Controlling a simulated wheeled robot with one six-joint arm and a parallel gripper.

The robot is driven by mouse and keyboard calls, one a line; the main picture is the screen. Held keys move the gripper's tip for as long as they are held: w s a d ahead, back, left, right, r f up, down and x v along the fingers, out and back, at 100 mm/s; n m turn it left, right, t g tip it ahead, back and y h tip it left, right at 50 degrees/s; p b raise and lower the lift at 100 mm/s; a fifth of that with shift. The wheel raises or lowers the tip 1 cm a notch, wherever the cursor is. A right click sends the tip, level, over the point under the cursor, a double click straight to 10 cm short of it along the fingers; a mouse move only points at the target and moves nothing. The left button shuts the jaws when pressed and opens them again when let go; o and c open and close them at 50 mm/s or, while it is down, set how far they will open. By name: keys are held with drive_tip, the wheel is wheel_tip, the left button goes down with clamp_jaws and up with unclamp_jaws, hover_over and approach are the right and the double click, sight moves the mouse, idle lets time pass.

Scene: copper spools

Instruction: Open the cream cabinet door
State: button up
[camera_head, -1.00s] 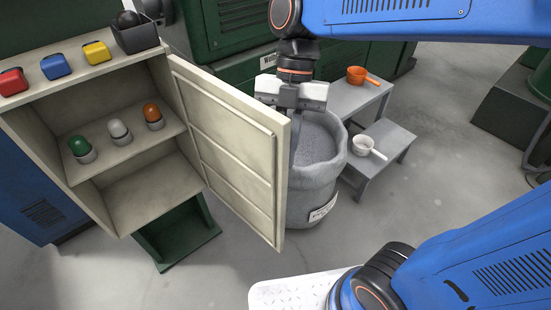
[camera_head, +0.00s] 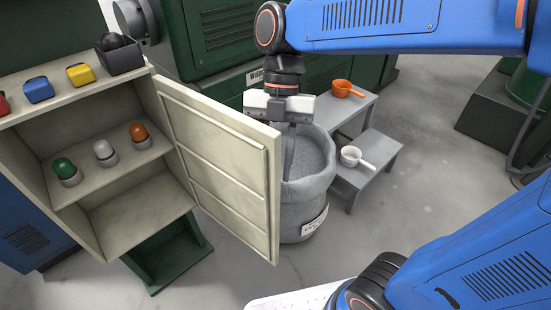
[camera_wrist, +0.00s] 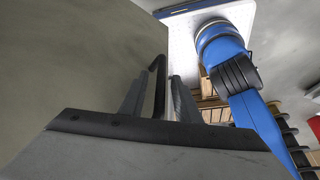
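The cream cabinet (camera_head: 92,229) stands at the left of the head view. Its cream door (camera_head: 216,168) is swung wide open toward the front right, so the shelves show. My gripper (camera_head: 289,150) hangs just beyond the door's free edge, on its outer side, partly hidden by the door. In the wrist view, the dark bar handle (camera_wrist: 159,88) stands out from the door's outer face (camera_wrist: 75,60). My gripper (camera_wrist: 159,98) has one finger on each side of this bar. Narrow gaps show between the fingers and the bar, so it looks open around the handle.
Green, white and orange domed lamps (camera_head: 104,153) stand on the cabinet's upper shelf. A grey bin (camera_head: 306,205) stands close behind the door. Open floor lies at the right.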

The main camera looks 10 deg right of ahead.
drive_tip(key=v, duration=1.7)
drive_tip(key=shift+w+r, duration=0.15)
drive_tip(key=shift+w, duration=0.05)
drive_tip(key=s+d+f+m+t+h, duration=0.1)
drive_tip(key=s+d+f+m+t, duration=0.3)
drive_tip(key=d+f+m, duration=0.4)
drive_tip(key=s+d+f+m+t, duration=0.4)
drive_tip(key=d+f+m, duration=0.5)
drive_tip(key=m, duration=1.4)
wheel_tip(320, 180, down, 4)
drive_tip(key=shift+d+f+t+h, duration=0.1)
drive_tip(key=shift+d+t+h, duration=0.2)
drive_tip(key=shift+t+h, duration=0.1)
